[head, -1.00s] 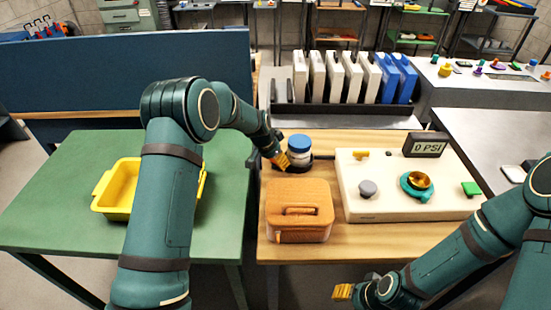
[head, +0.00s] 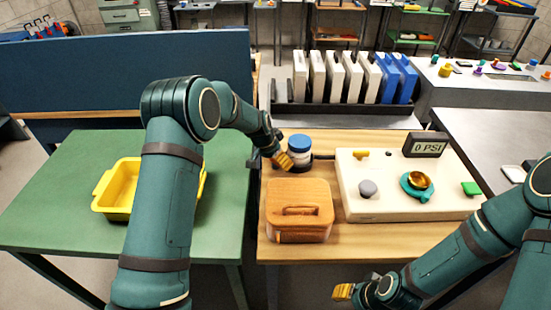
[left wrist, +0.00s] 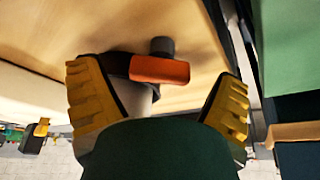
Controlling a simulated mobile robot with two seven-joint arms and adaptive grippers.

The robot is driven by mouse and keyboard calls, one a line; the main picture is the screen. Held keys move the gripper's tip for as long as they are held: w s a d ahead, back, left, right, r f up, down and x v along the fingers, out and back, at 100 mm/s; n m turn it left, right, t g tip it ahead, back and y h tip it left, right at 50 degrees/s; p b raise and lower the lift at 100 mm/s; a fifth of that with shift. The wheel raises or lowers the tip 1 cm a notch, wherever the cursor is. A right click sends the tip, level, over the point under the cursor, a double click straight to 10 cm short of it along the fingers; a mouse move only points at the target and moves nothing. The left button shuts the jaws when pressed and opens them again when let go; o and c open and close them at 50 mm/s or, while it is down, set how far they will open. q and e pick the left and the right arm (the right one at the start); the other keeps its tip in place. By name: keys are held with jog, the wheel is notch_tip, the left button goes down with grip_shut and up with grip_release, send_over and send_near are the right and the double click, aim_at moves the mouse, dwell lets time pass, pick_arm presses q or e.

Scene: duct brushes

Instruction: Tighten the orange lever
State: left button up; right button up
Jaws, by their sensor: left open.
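The orange lever (left wrist: 160,70) shows in the left wrist view, joined to a dark clamp band (left wrist: 116,66) with a grey post end beside it. My left gripper (left wrist: 158,108) is open, with its yellow fingers to either side of the lever and no clear contact. In the head view my left gripper (head: 283,160) is beside a white jar with a blue lid (head: 299,144) held in a dark ring. The lever cannot be made out there. My right gripper (head: 343,292) is low, in front of the table; its finger opening cannot be judged.
A wooden lidded box (head: 299,222) stands in front of the jar. A cream panel (head: 390,207) with knobs and a gauge reading 0 PSI (head: 426,145) is to the right. A yellow tray (head: 118,205) sits on the green table (head: 48,215). White and blue slabs (head: 337,76) stand behind.

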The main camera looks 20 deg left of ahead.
pick_arm(q)
jog(key=v, duration=1.2)
